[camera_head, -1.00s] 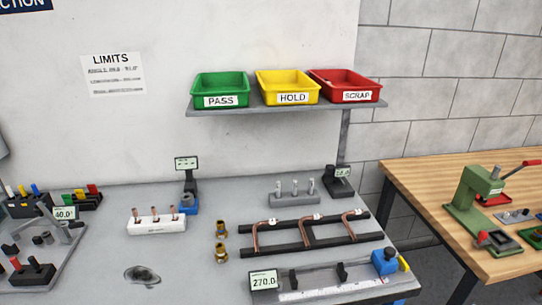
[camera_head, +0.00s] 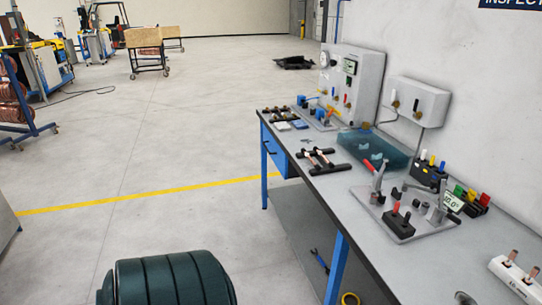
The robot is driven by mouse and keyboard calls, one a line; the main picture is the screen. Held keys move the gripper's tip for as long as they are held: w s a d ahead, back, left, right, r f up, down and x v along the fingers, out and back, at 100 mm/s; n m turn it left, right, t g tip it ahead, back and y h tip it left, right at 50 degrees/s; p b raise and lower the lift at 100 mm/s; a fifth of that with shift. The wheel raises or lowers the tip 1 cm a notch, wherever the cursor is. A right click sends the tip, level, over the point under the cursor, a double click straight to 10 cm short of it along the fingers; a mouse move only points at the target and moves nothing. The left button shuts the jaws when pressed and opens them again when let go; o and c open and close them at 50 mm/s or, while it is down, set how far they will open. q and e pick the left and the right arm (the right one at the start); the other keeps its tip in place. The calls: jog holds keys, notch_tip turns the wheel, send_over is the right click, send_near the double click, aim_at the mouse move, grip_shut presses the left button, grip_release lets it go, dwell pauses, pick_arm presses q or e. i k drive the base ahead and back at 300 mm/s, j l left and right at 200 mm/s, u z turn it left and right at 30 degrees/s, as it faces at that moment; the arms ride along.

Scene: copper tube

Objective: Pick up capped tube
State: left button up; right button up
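Short copper-coloured tubes (camera_head: 322,157) lie across a black rack (camera_head: 330,170) on the near left part of the grey bench (camera_head: 345,195). They are too small for me to tell whether any has a cap. A white block (camera_head: 515,277) with upright copper tubes (camera_head: 512,257) is cut off at the lower right edge. Neither of my grippers is in view.
A fixture plate (camera_head: 375,212) with red-handled clamps, a translucent blue tray (camera_head: 365,148) and a grey test panel (camera_head: 350,82) stand on the bench. Open floor (camera_head: 150,150) with a yellow line lies left. A dark green ribbed cylinder (camera_head: 170,280) stands low in front, its nature unclear.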

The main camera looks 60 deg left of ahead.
aim_at(317, 167)
jog(key=u, duration=1.7)
jog(key=i, duration=0.15)
jog(key=j+z, duration=0.05)
